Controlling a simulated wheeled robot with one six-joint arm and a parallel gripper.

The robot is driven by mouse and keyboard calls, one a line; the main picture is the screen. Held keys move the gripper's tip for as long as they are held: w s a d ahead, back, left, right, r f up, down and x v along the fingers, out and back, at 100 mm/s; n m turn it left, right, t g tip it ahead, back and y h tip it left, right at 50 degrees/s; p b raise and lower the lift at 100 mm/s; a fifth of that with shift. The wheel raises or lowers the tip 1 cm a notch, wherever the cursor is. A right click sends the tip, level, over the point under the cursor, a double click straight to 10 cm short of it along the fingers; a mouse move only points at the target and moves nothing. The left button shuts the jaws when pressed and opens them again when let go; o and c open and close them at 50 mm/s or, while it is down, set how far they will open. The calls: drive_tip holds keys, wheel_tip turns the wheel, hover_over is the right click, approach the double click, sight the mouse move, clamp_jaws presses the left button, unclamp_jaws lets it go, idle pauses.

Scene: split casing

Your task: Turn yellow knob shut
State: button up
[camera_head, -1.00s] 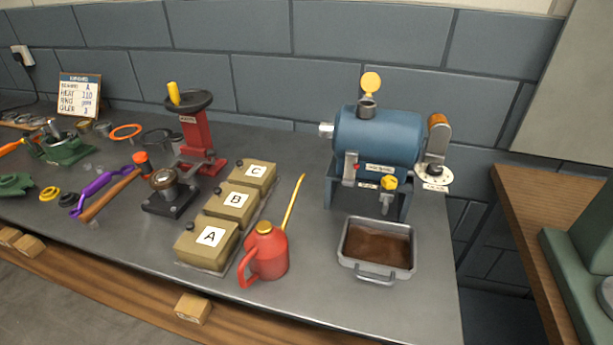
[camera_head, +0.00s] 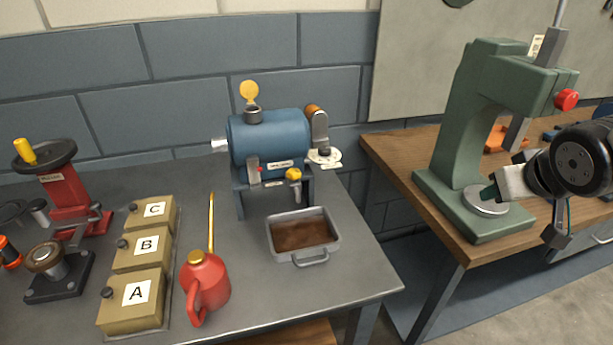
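The yellow knob (camera_head: 293,174) sits low on the front of the blue drum-shaped casing (camera_head: 272,139), near its right end. A small spout hangs below the knob. A grey metal pan (camera_head: 272,236) with dark brown contents stands on the bench in front of and below it. My gripper (camera_head: 522,214) is at the right, in front of the green press, well away from the knob. Its two fingers look spread apart, with nothing seen between them. The knob is too small to tell how far it is turned.
A red oil can (camera_head: 206,287) with a long yellow spout stands left of the pan. Boxes A (camera_head: 130,316), B and C stand further left. The green press (camera_head: 451,130) stands on the wooden bench (camera_head: 398,160) at right. A gap separates the benches.

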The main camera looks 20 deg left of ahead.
drive_tip(key=w+a+f+n+t+y, duration=0.2)
drive_tip(key=w+a+n+y, duration=0.15)
drive_tip(key=w+a, duration=0.5)
drive_tip(key=n+g+y, duration=0.5)
drive_tip(key=n+y, duration=0.2)
drive_tip(key=y, duration=0.7)
approach(299, 173)
drive_tip(key=a, duration=0.3)
drive_tip(key=shift+h, duration=0.25)
drive_tip(key=x, duration=0.3)
drive_tip(key=w+x, duration=0.1)
drive_tip(key=x, duration=0.3)
drive_tip(key=shift+f, duration=0.2)
drive_tip(key=shift+d, duration=0.1)
drive_tip(key=c, duration=1)
